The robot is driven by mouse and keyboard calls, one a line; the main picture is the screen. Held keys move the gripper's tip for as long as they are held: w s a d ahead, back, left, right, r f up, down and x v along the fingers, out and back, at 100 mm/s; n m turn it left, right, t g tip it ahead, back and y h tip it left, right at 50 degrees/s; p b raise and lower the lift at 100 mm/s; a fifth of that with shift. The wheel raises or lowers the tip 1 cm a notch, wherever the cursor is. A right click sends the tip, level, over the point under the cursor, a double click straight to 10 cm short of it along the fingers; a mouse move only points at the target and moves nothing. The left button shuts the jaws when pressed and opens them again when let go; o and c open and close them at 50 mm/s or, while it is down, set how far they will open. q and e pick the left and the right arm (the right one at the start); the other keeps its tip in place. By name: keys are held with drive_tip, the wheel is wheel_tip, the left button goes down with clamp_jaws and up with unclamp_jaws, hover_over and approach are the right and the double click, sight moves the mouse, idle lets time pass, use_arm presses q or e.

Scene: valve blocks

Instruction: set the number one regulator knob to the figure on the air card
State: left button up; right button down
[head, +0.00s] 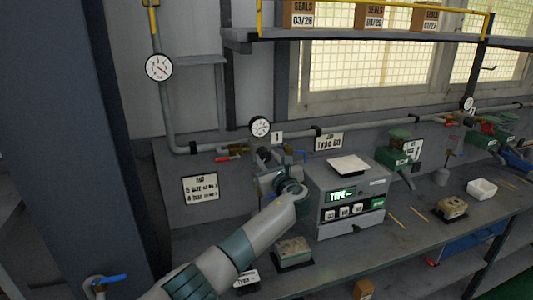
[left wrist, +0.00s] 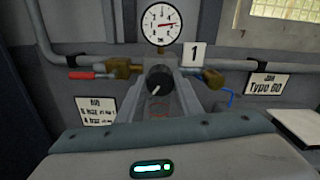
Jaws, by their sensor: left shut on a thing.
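My left gripper (head: 270,166) is at the pipe under the gauge marked 1, shut on the number one regulator knob. The black knob (left wrist: 158,80) with a white pointer line shows in the left wrist view, just beyond my gripper's housing. My gripper mostly hides it in the head view. The number 1 plate (head: 277,137) is just above and right. The gauge (head: 259,127) above has a red needle, pointing right in the left wrist view (left wrist: 162,24). The air card (head: 200,188) is on the wall at left; its small lines for No 1 and No 2 are hard to read.
A red-handled valve (head: 228,158) is left of the knob and a blue lever (left wrist: 222,88) right. A grey box (head: 350,200) with a lit display stands on the bench right of my arm. A block on a dark base (head: 292,252) lies nearer.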

use_arm(q)
drive_tip(key=shift+f+m, duration=0.1)
drive_tip(key=shift+m, duration=0.8)
drive_tip(key=shift+p, duration=0.3)
drive_tip(key=o, duration=1)
drive_tip(key=shift+o, duration=0.2)
drive_tip(key=shift+s, duration=0.1)
